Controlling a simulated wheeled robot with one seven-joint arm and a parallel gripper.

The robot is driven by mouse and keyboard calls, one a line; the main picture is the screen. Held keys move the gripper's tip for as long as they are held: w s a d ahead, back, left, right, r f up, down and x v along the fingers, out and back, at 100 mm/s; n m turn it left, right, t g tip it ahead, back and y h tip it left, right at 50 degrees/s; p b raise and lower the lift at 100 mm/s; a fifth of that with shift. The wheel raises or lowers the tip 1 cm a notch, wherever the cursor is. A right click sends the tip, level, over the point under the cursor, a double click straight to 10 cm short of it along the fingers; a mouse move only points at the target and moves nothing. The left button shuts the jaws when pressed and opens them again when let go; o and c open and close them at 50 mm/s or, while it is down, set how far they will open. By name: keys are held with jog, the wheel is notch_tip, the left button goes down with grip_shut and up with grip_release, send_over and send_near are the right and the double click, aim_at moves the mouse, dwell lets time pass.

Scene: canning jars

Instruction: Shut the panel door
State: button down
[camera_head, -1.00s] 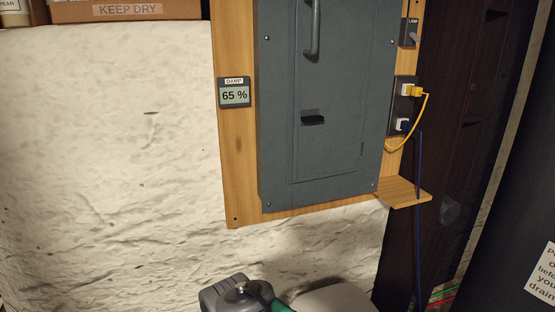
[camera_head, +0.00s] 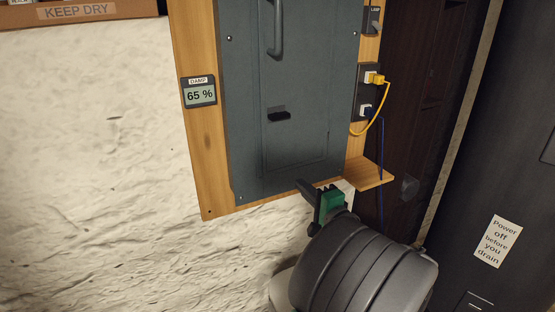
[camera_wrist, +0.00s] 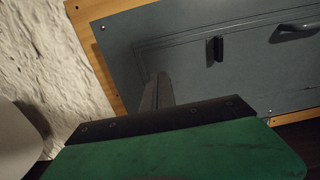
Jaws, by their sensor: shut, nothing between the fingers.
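The grey panel door (camera_head: 295,100) is set in a grey panel on a wooden backboard, with a long handle (camera_head: 277,28) near its top and a small dark latch (camera_head: 279,115) lower down. It looks flush with the panel around it. The door also shows in the wrist view (camera_wrist: 250,75), with the latch (camera_wrist: 215,48) above my gripper. My gripper (camera_head: 302,186), dark fingers on a green mount, is at the panel's lower edge in the head view. Its fingers (camera_wrist: 157,92) are together and empty. I cannot tell whether they touch the panel.
A small wooden shelf (camera_head: 370,174) juts out right of my gripper. Yellow (camera_head: 386,105) and blue (camera_head: 381,145) cables hang from outlets above it. A damp meter (camera_head: 199,92) is on the board's left. Rough white wall (camera_head: 90,170) lies left, a dark cabinet (camera_head: 500,150) right.

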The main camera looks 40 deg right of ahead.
aim_at(272, 160)
jog(key=p+x, duration=0.3)
jog(key=x, duration=1.1)
jog(key=shift+a, duration=0.1)
jog(key=shift+w, duration=0.45)
